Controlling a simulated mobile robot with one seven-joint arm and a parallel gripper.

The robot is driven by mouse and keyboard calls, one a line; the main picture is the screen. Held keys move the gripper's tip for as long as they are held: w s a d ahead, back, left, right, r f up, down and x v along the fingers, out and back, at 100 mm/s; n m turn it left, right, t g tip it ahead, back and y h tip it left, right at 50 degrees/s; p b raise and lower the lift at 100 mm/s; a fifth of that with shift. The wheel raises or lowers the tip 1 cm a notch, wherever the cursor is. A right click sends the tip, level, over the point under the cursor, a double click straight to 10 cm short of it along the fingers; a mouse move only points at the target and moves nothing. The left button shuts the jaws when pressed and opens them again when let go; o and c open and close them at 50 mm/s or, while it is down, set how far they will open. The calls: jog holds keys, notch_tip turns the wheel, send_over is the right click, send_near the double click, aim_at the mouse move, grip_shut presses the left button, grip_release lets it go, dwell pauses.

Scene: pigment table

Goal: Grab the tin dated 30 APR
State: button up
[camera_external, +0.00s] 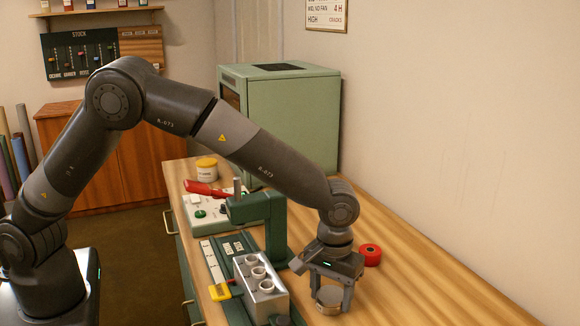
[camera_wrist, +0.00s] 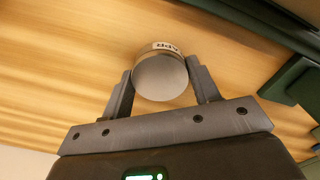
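A small round tin (camera_external: 328,296) with a pale metal lid is between the two fingers of my gripper (camera_external: 331,292). In the wrist view the grey lid of the tin (camera_wrist: 160,80) fills the space between the fingertips of my gripper (camera_wrist: 160,85), and both fingers appear to touch its sides. Part of a white label with dark letters shows on its far side, upside down. It seems to read APR, and the day number is hidden. I cannot tell whether the tin rests on the table or is slightly raised.
A metal block with several round cups (camera_external: 258,272) and a green stand (camera_external: 262,215) are left of my gripper. A red ring-shaped roll (camera_external: 370,254) lies behind it. A green cabinet (camera_external: 290,110) stands farther back. The wooden table (camera_external: 430,285) is clear on the right.

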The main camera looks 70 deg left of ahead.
jog(key=c, duration=0.5)
jog(key=shift+c, duration=0.2)
jog(key=shift+r, duration=0.1)
